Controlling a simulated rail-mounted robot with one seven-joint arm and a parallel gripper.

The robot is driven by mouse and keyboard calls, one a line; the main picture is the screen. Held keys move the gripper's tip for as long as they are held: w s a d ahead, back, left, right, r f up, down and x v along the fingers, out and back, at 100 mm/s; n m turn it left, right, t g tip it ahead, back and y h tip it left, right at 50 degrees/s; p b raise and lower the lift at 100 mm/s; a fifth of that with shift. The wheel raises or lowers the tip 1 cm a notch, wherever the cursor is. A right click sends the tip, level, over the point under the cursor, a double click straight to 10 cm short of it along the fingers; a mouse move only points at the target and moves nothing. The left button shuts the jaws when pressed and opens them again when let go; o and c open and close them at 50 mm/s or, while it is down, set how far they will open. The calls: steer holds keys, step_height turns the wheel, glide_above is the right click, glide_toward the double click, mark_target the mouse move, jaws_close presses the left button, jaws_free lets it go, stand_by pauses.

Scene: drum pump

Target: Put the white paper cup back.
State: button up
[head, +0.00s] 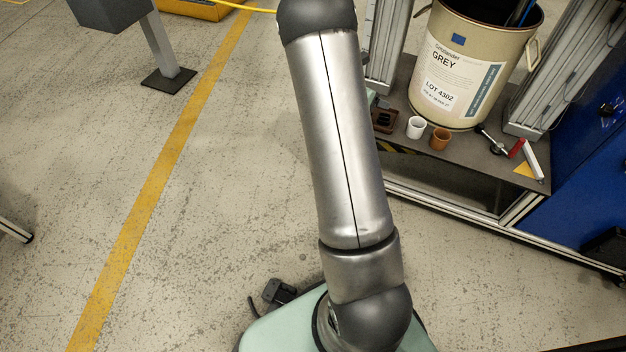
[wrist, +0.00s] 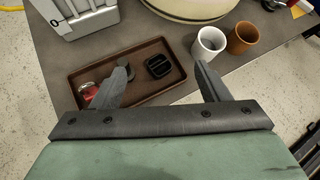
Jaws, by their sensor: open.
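The white paper cup (head: 416,127) stands upright on the grey bench top, in front of the drum. In the wrist view the white cup (wrist: 208,45) is just beyond the tip of my right finger, and its open top shows. My gripper (wrist: 160,68) is open, with nothing held between its fingers. Its fingers reach over the brown tray, left of the cup. Whether the right fingertip touches the cup I cannot tell. The head view does not show my gripper.
A brown cup (wrist: 243,38) stands right beside the white one. The brown tray (wrist: 143,92) holds a black square part (wrist: 158,66) and a red item (wrist: 88,92). The large drum (head: 458,65) stands behind the cups. A red-and-white item (head: 528,155) lies near the bench's right end.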

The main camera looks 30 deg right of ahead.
steer(key=w+a+r+n+t+y, duration=0.3)
steer(key=a+r+n, duration=0.1)
steer(key=a+n, duration=0.35)
steer(key=w+a+r+n+t+y, duration=0.2)
steer(key=w+a+r+n+t, duration=0.1)
steer(key=a+n, duration=0.45)
steer(key=s+a+r+n+y, duration=0.2)
steer(key=s+a+n+y, duration=0.15)
steer(key=a+n, duration=0.4)
steer(key=s+a+r+n+y, duration=0.1)
steer(key=s+a+n+y, duration=0.1)
steer(key=s+a+n, duration=0.4)
steer(key=s+a+n+g, duration=0.3)
steer(key=s+a+n, duration=0.1)
steer(key=s+n, duration=0.7)
steer(key=s+a+n+g, duration=0.3)
steer(key=s+n+g, duration=0.1)
steer(key=s+n, duration=0.7)
steer(key=shift+s+a+r, duration=0.2)
steer(key=shift+a+r, duration=0.1)
steer(key=shift+a, duration=0.05)
